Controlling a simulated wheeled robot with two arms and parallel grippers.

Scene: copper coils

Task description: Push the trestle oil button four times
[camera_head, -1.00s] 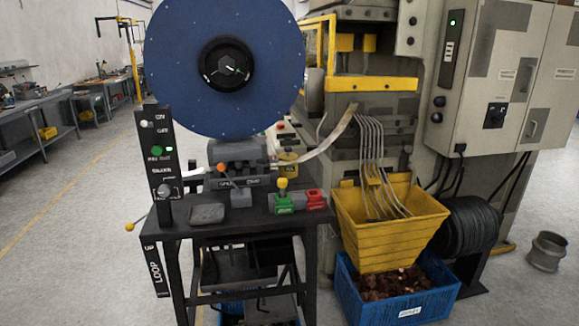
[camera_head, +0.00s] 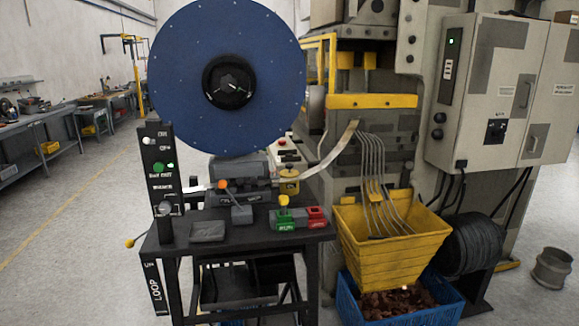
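A black metal trestle table (camera_head: 255,230) stands left of the middle. A green block with a yellow knob on top (camera_head: 284,203) sits on it, with a red block (camera_head: 317,217) touching or close to its right side. A yellow cylinder (camera_head: 289,181) stands behind them. A dark upright panel (camera_head: 158,160) at the table's left carries a green button (camera_head: 159,168) and other small controls. The labels are too blurred to tell which control is the oil button. Neither of my grippers is in view.
A large blue reel (camera_head: 190,60) rises above the table. A yellow hopper (camera_head: 380,262) stands over a blue crate (camera_head: 440,300) of copper-coloured pieces. A grey control cabinet (camera_head: 470,130) is at the right. The floor (camera_head: 60,260) at left is clear.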

